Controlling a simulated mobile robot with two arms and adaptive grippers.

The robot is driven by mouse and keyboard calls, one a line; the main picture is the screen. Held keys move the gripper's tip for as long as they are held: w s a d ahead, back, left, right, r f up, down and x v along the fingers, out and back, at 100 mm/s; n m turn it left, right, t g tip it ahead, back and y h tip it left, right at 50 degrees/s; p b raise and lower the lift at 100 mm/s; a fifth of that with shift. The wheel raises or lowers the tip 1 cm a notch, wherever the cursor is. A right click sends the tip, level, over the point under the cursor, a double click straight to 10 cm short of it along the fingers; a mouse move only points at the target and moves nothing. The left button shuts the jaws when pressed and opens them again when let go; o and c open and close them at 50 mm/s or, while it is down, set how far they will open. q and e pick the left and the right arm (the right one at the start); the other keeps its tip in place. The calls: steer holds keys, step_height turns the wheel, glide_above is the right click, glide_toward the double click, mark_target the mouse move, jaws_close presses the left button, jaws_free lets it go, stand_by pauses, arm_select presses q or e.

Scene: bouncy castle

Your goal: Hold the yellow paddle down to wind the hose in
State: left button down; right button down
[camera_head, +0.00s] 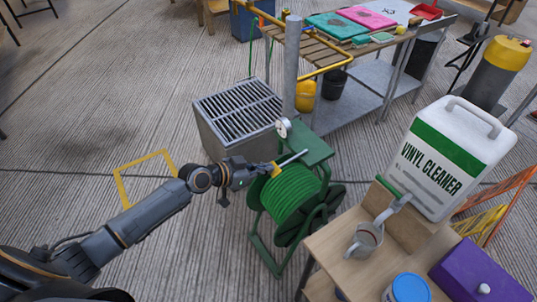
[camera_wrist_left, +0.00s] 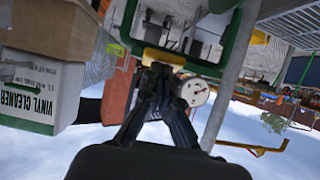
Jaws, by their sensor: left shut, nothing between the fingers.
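The green hose reel (camera_head: 292,195) stands on the floor in the middle of the head view, wound with green hose. A small yellow paddle (camera_head: 275,169) shows at its upper left, beside a grey rod. My left gripper (camera_head: 262,171) is at the paddle, its tips at or very near it. In the left wrist view the shut fingers (camera_wrist_left: 160,72) meet the lower edge of the yellow paddle (camera_wrist_left: 163,57). Nothing is held between them. I cannot tell how far the paddle is pressed. A round white gauge (camera_wrist_left: 195,92) is close by. My right gripper is not seen.
A grated grey box (camera_head: 238,112) and a grey post (camera_head: 291,65) stand behind the reel. Open floor lies to the left.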

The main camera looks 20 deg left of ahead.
arm_select(q)
steer(key=shift+r, duration=0.1)
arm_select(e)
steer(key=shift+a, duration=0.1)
arm_select(q)
steer(key=shift+r+p, duration=0.6)
steer(key=shift+r, duration=0.1)
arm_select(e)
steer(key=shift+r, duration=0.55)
